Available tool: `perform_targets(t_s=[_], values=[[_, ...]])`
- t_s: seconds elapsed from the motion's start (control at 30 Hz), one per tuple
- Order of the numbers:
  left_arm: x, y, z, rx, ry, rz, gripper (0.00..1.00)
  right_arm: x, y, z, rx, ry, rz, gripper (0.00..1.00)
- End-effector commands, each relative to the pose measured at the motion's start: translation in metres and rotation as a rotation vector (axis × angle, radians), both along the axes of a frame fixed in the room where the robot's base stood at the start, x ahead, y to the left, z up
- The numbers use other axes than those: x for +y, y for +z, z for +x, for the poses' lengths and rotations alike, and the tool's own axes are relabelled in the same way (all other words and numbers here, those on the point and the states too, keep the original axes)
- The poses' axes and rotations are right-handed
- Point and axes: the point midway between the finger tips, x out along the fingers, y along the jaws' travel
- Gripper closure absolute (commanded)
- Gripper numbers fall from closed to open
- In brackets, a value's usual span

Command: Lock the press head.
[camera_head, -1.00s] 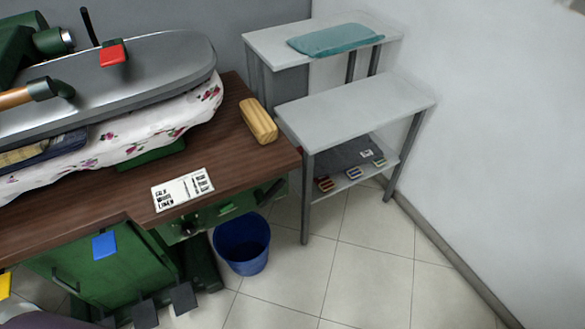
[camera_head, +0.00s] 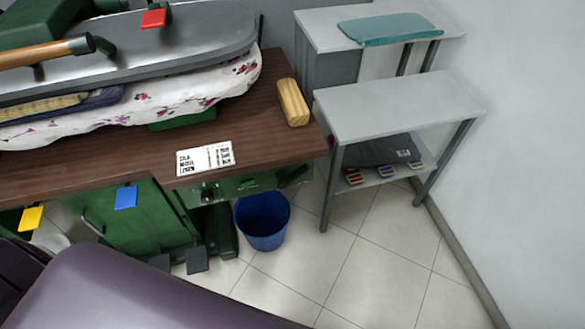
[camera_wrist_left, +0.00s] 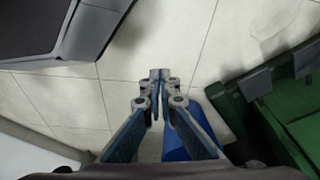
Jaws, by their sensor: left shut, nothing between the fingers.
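The press head (camera_head: 180,50) is a long grey metal plate over the padded, flower-patterned buck (camera_head: 185,105). A gap shows between head and cover at the right end; I cannot tell if it is locked. A handle with a wooden grip (camera_head: 45,52) runs along the head's near side. A red tag (camera_head: 154,18) sits on top of the head. In the left wrist view my left gripper (camera_wrist_left: 158,76) is shut and empty, above the tiled floor. My right gripper is not in view.
A label card (camera_head: 205,158) and wooden block (camera_head: 293,102) lie on the brown table. A blue bin (camera_head: 262,222) stands below. Grey shelves (camera_head: 395,105) stand right. Floor at lower right is clear.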

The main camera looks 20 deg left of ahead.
Motion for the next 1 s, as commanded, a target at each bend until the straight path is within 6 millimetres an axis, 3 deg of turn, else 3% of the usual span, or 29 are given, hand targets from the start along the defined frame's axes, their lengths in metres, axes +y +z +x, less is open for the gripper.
perform_targets(t_s=[0.03, 0.2, 0.27, 0.4, 0.53, 0.7, 0.83, 1.0], values=[[0.003, 0.02, 0.043, -0.058, 0.052, -0.013, 1.0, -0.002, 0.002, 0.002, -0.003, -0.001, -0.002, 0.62], [0.005, 0.099, 0.155, -0.209, 0.25, -0.096, 1.0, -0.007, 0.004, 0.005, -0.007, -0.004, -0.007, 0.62], [0.003, 0.132, 0.188, -0.26, 0.313, -0.134, 1.0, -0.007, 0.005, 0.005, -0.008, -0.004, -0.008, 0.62], [-0.007, 0.217, 0.253, -0.368, 0.448, -0.244, 1.0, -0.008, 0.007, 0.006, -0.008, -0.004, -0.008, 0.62], [-0.021, 0.3, 0.292, -0.449, 0.551, -0.356, 1.0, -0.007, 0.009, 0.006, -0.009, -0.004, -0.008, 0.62], [-0.039, 0.385, 0.314, -0.513, 0.645, -0.489, 1.0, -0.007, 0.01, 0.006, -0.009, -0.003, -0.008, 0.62], [-0.047, 0.424, 0.319, -0.538, 0.684, -0.554, 1.0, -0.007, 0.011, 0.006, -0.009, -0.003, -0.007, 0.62], [-0.052, 0.441, 0.319, -0.546, 0.704, -0.586, 1.0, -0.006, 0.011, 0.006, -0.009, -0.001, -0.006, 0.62]])
